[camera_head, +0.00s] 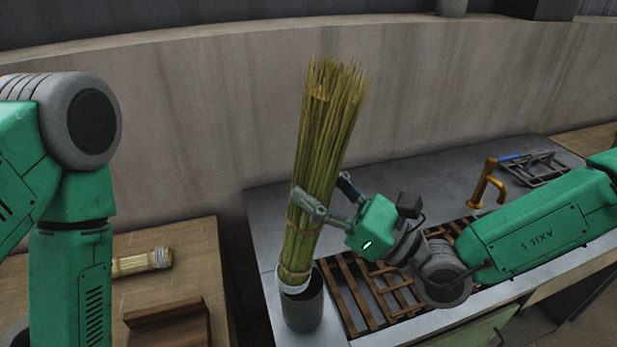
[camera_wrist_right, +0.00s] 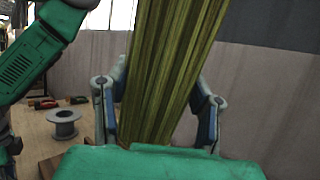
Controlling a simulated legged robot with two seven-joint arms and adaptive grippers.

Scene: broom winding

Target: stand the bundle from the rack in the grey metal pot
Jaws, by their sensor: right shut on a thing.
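The bundle (camera_head: 328,130) is a tall sheaf of green-yellow straw, bound near its lower end with a pale wrap at the bottom. My right gripper (camera_head: 318,205) is shut on it at mid-height; the wrist view shows the straw (camera_wrist_right: 165,75) between the two fingers. The bundle is nearly upright, its top tilted slightly right. Its lower end is at the mouth of the grey metal pot (camera_head: 303,312); I cannot tell how far inside it is. The rack (camera_head: 372,290) may be the brown slatted frame beside the pot. My left arm shows at the left, its gripper out of view.
A brass tap (camera_head: 487,182) and a wire rack with a blue-handled tool (camera_head: 540,168) are on the grey counter (camera_head: 275,215). A wooden table at the left holds a short bound bundle (camera_head: 142,261) and a brown wooden block (camera_head: 168,325). The wrist view shows a grey spool (camera_wrist_right: 63,124).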

